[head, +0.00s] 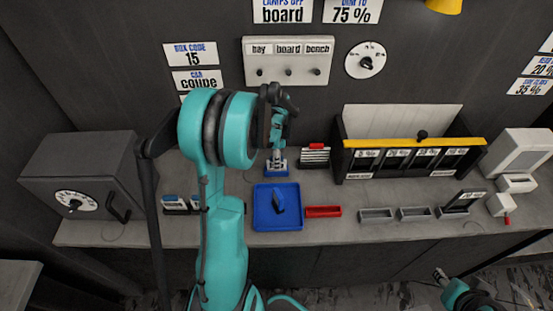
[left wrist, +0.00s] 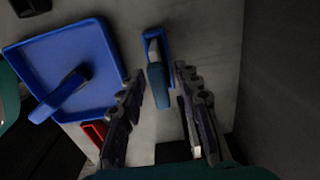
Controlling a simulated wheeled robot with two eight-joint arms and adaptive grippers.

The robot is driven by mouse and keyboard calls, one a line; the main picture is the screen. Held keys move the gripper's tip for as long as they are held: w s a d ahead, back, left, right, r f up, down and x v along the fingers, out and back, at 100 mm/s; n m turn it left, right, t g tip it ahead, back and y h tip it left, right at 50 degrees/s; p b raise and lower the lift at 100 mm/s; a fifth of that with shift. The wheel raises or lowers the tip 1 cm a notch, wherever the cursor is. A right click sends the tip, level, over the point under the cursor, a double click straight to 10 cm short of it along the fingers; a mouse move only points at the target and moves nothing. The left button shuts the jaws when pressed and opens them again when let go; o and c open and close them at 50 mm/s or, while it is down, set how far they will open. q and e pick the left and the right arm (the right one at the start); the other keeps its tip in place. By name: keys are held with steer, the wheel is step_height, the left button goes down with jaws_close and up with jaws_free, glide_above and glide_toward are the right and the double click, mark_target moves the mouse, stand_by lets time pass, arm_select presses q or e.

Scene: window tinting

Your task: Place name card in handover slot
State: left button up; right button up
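I cannot single out the name card for sure. Small cards stand in a holder (head: 181,206) on the left of the bench in the head view. Grey slots (head: 376,215) line the bench's front right, with a dark upright card marked 20 (head: 462,201) at the right one; which is the handover slot I cannot tell. My left gripper (head: 277,155) is over the blue holder (head: 277,171) behind the blue tray. In the left wrist view its fingers (left wrist: 160,108) are apart, with a blue-handled tool (left wrist: 158,85) between them, clear on both sides. My right gripper (head: 440,273) is low at the right.
The blue tray (head: 260,218) holds a blue-handled tool (head: 278,202). A red slot (head: 323,212) is right of it. A black bin rack (head: 410,170) with a yellow edge stands behind the grey slots. A dark box with a dial (head: 80,175) is at the far left.

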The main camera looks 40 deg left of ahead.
arm_select(q)
steer(key=shift+r, duration=0.25)
step_height(320, 180, up, 11)
steer(key=p, duration=0.3)
steer(key=s+d+r+n+t, duration=0.35)
steer(key=d+r, duration=0.25)
steer(key=d, duration=0.5)
steer(key=s+d+n+t, duration=0.3)
steer(key=s+d+n, duration=0.3)
steer(key=d, duration=0.5)
steer(key=s, duration=0.2)
steer(key=shift+s+f+t, duration=0.25)
steer(key=shift+s+t, duration=0.05)
steer(key=shift+t, duration=0.05)
steer(key=shift+d+n, duration=0.1)
steer(key=shift+n, duration=0.15)
step_height(320, 180, down, 10)
steer(key=b, duration=1)
